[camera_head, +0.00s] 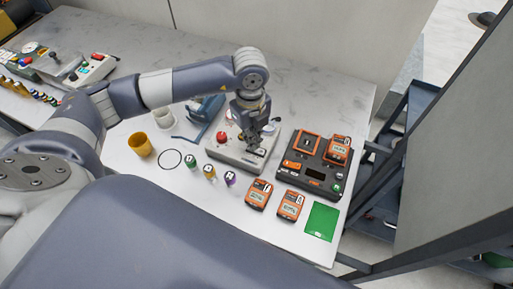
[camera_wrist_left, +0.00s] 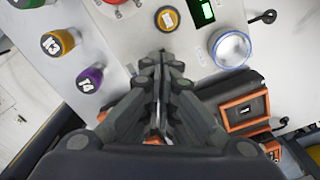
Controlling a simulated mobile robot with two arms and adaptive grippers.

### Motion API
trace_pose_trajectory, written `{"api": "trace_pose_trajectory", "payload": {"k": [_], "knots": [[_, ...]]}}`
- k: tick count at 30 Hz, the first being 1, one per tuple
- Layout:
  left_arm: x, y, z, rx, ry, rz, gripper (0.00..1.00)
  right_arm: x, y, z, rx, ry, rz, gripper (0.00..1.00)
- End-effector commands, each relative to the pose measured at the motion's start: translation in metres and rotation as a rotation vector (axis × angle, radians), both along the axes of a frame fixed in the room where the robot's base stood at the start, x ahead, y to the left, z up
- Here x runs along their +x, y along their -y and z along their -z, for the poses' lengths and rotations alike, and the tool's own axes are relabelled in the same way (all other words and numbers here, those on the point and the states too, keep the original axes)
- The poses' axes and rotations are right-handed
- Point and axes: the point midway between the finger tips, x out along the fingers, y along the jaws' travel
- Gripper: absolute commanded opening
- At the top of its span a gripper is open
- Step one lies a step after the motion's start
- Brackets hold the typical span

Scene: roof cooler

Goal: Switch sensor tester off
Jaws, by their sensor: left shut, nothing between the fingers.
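A light grey box (camera_head: 226,147) with a red button (camera_head: 222,136) stands on the table below my left gripper. The left wrist view shows its panel (camera_wrist_left: 140,35) with a yellow button (camera_wrist_left: 168,18), a lit green display (camera_wrist_left: 203,11) and a round knob with a blue ring (camera_wrist_left: 231,48). To its right is a black station (camera_head: 314,182) holding orange handheld devices. I cannot read which one is labelled sensor tester. My left gripper (camera_head: 263,150) is shut and empty, pointing down over the box's right part; contact cannot be told. My right gripper is not in view.
Small numbered cylinders (camera_head: 210,172), two loose orange devices (camera_head: 290,205) and a green card (camera_head: 321,221) lie along the front. A dark rack (camera_head: 405,120) stands beyond the table's right edge.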

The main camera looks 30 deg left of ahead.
Motion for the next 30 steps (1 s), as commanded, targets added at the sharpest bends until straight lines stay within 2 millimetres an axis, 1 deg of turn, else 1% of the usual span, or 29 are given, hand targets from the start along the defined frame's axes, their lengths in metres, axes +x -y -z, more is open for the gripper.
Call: {"api": "trace_pose_trajectory", "payload": {"k": [30], "knots": [[0.0,0.0,0.016,-0.001,0.0,0.0,0.0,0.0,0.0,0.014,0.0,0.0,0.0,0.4]]}}
